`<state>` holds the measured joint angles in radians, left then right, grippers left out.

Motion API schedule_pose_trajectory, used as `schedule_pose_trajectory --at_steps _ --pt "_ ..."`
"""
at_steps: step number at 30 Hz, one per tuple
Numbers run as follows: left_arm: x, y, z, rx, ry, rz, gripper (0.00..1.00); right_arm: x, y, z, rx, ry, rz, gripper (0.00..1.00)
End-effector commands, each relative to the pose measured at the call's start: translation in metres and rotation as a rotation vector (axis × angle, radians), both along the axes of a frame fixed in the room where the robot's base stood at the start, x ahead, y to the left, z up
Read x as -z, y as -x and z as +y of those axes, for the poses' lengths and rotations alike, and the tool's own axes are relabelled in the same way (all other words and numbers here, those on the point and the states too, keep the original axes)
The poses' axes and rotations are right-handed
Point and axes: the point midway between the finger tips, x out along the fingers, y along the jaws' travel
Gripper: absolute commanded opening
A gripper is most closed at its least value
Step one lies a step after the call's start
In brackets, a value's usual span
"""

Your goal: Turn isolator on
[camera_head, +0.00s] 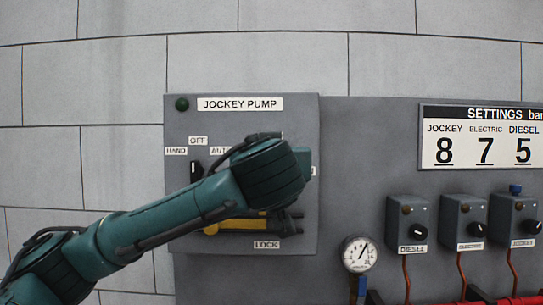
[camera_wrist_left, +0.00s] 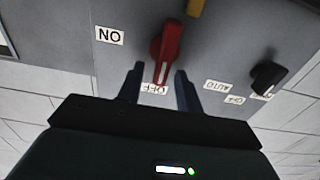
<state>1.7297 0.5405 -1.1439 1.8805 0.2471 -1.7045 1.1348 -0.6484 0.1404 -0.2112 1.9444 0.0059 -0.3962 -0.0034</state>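The red isolator handle (camera_wrist_left: 168,45) shows in the left wrist view on the grey jockey pump panel (camera_head: 180,240). Its white-marked tip points down in that picture, at the OFF label (camera_wrist_left: 153,89). An upside-down ON label (camera_wrist_left: 109,35) is left of it. My left gripper (camera_wrist_left: 159,72) is open, with one finger on each side of the handle's tip; I cannot tell whether they touch it. In the head view my left arm crosses the panel and hides the isolator and the fingers. My right gripper is not in view.
A black selector knob (camera_head: 196,170) is on the panel's left; it also shows in the wrist view (camera_wrist_left: 268,76). A yellow lock lever (camera_head: 238,225) is below my arm. A gauge (camera_head: 360,254) and several switch boxes (camera_head: 408,222) are to the right.

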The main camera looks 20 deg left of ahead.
Motion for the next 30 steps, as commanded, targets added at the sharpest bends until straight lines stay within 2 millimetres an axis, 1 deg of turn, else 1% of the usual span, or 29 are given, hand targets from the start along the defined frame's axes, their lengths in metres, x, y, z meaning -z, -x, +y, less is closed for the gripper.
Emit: schedule_pose_trajectory --at_steps 3,4,16,23,30 --pt "0.0002 0.0001 0.0001 0.0 0.0 0.0 0.35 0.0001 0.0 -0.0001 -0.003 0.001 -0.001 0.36" --pt "0.0002 0.0001 0.0 0.0 0.0 0.0 0.34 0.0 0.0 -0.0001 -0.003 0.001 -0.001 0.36" --pt "-0.0001 0.0004 -0.0001 0.0 0.0 0.0 0.01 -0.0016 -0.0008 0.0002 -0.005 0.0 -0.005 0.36" --pt "0.0002 0.0004 -0.0003 0.0 -0.002 0.001 0.0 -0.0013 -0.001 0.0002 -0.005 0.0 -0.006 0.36" --pt "0.0039 -0.0003 -0.0022 0.002 -0.048 0.016 0.0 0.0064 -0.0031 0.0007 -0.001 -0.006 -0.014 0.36"
